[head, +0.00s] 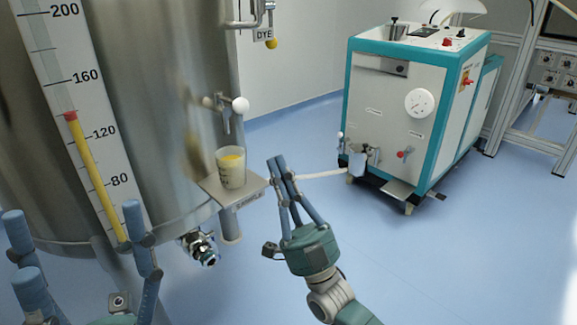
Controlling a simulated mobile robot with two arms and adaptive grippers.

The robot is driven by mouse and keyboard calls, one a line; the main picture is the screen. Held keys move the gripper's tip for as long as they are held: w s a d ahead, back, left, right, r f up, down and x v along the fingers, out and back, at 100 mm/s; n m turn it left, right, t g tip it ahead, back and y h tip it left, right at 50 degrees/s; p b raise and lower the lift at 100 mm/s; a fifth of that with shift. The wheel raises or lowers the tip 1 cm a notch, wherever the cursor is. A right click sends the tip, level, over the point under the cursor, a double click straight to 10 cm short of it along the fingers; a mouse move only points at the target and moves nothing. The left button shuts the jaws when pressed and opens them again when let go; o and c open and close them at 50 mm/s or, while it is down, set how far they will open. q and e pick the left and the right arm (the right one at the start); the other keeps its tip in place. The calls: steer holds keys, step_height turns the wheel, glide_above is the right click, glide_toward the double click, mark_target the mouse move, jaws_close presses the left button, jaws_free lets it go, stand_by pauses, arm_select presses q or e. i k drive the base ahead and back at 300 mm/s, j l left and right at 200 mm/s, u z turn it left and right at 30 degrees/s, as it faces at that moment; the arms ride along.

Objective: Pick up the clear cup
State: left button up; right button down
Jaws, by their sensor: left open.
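The clear cup (231,172) stands upright on a small grey shelf (247,191) beside the large steel tank. It is translucent, with something yellow inside and faint dark marks on its side. My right gripper (276,160) is just right of the cup and shelf, with its fingers pointing up and its tips close together. I see nothing held between them, and it looks apart from the cup. My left gripper (76,212) is at the lower left in front of the tank, with its fingers spread wide and empty, well away from the cup.
The steel tank (140,110) with a level scale (82,85) fills the left side. A valve (225,108) with a white knob is above the cup. A metal fitting (203,249) sits below the shelf. A teal and white machine (390,120) stands behind right. Blue floor is clear at right.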

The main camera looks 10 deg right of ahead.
mark_target(232, 168)
steer(key=k+l, duration=0.15)
steer(key=l, duration=0.25)
steer(key=k+l, duration=0.15)
steer(key=l, duration=0.25)
steer(key=k+l, duration=0.15)
steer(key=l, duration=0.25)
steer(key=k+l, duration=0.15)
steer(key=l, duration=0.2)
steer(key=k+l, duration=0.15)
steer(key=l, duration=0.25)
